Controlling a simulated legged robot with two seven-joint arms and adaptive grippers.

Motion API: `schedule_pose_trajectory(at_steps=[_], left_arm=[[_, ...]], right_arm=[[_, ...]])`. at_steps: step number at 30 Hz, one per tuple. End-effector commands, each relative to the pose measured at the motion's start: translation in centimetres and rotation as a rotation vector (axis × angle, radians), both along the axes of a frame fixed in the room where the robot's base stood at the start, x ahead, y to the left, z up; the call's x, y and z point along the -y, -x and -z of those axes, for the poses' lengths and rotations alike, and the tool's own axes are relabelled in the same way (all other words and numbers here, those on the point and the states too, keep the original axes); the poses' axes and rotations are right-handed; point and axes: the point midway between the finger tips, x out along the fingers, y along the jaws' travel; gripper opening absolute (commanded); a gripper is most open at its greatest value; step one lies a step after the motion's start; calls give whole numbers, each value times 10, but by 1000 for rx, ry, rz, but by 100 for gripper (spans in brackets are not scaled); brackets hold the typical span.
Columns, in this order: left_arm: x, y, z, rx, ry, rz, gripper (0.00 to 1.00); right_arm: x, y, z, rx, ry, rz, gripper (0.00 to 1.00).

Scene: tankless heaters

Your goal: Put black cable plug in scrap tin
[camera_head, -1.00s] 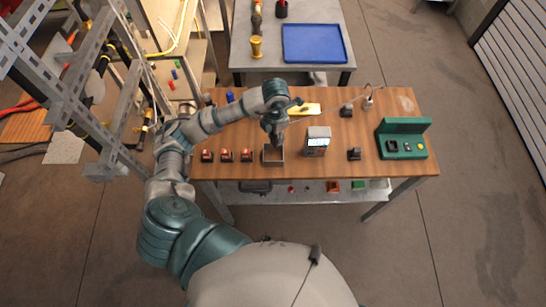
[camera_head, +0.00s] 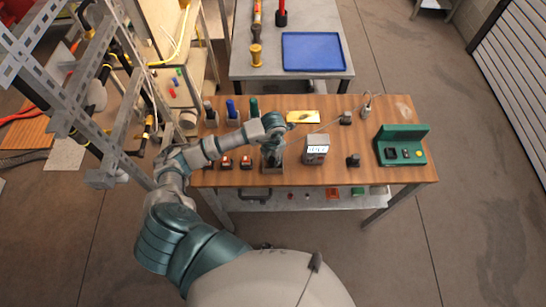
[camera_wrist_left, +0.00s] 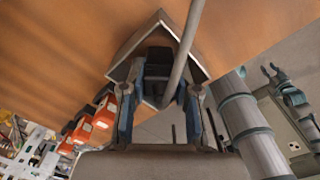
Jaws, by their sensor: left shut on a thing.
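The scrap tin (camera_head: 273,169) is a small square open box near the front edge of the wooden table. In the left wrist view the tin (camera_wrist_left: 130,53) shows as a grey metal rim around the fingertips. My left gripper (camera_head: 272,157) points down at the tin, its tips at or inside the opening; exact depth is unclear. In the wrist view its fingers (camera_wrist_left: 158,80) are shut on the black cable plug (camera_wrist_left: 158,64), which lies within the tin's outline. A grey cable (camera_wrist_left: 187,45) passes in front of it. My right gripper is out of view.
A grey box with a display (camera_head: 316,150) stands just right of the tin. Red-and-black blocks (camera_head: 246,162) stand to its left. A yellow tray (camera_head: 302,117) lies behind.

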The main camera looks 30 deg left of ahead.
Motion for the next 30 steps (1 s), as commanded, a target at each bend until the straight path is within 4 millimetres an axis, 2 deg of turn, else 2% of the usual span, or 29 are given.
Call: schedule_pose_trajectory(at_steps=[5, 6, 15, 19, 23, 30], left_arm=[[-2, 0, 4, 0, 1, 0, 0], [-2, 0, 3, -1, 2, 0, 40], [-2, 0, 2, 0, 2, 0, 41], [-1, -1, -8, 2, 3, 0, 41], [-1, -1, -31, 4, 1, 2, 41], [-1, -1, -86, 5, 2, 1, 41]], right_arm=[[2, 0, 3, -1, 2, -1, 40], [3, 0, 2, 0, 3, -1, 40], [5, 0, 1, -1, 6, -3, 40], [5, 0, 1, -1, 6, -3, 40], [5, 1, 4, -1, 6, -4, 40], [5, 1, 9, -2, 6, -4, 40]])
